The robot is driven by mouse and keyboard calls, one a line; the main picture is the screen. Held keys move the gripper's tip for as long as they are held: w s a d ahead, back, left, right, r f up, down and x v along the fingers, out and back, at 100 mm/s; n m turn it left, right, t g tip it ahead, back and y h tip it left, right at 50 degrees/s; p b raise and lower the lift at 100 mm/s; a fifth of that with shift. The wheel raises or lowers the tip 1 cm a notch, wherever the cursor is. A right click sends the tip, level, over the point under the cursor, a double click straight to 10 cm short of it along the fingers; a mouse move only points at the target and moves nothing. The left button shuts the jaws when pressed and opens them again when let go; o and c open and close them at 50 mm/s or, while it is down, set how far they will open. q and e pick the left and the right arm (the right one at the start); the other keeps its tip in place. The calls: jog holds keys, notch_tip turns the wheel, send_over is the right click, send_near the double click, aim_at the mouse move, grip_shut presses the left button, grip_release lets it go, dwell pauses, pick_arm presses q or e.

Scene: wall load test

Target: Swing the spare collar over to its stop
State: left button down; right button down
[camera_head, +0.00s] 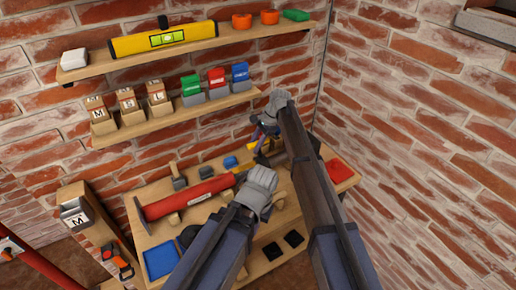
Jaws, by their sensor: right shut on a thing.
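My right gripper (264,133) is near the back wall, over the far right part of the bench, below the right end of the lower shelf. It is shut on a small part, apparently the spare collar, mostly hidden by the fingers and wrist. A yellow piece shows beside the fingers. I cannot make out the stop. My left gripper (252,199) is lower and nearer, over the bench beside the right end of a red cylinder (190,196). Its fingers are hidden behind its grey wrist, so its opening does not show.
The upper shelf (95,67) carries a yellow level (163,39) and small cups. The lower shelf (130,132) holds several boxes. The bench has a blue tray (160,260), a red piece (338,171) and dark square pads (293,238). Brick walls close the back and right.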

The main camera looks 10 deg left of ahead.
jog(key=shift+w+a, duration=0.2)
jog(key=shift+w, duration=0.1)
jog(key=c, duration=0.6)
grip_release()
jog(key=shift+f, duration=0.1)
jog(key=shift+r, duration=0.2)
jog(key=p+v, duration=0.7)
jog(key=shift+d+r, duration=0.2)
jog(key=shift+r, duration=0.05)
